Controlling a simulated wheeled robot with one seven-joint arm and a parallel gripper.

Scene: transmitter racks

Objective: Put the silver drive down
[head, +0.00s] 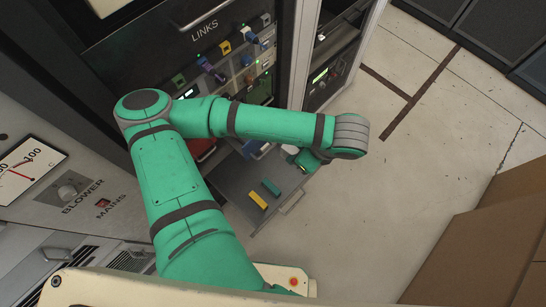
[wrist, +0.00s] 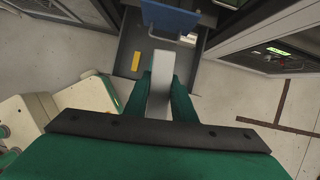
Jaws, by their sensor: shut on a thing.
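The silver drive (wrist: 160,84) is a pale grey block held between the green fingers of my gripper (wrist: 163,92) in the wrist view. My gripper is shut on it. In the wrist view the drive overlaps the grey pull-out tray (wrist: 126,70); its exact height above the tray cannot be told. The tray (head: 235,178) carries a yellow block (head: 258,200) and a teal block (head: 271,187).
The LINKS panel (head: 205,28) above the tray holds several coloured plugs or drives. A blue part (wrist: 170,19) shows at the tray's far side. A neighbouring rack (head: 327,70) stands close right. Cardboard boxes (head: 490,240) stand lower right; the floor (head: 400,170) between is clear.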

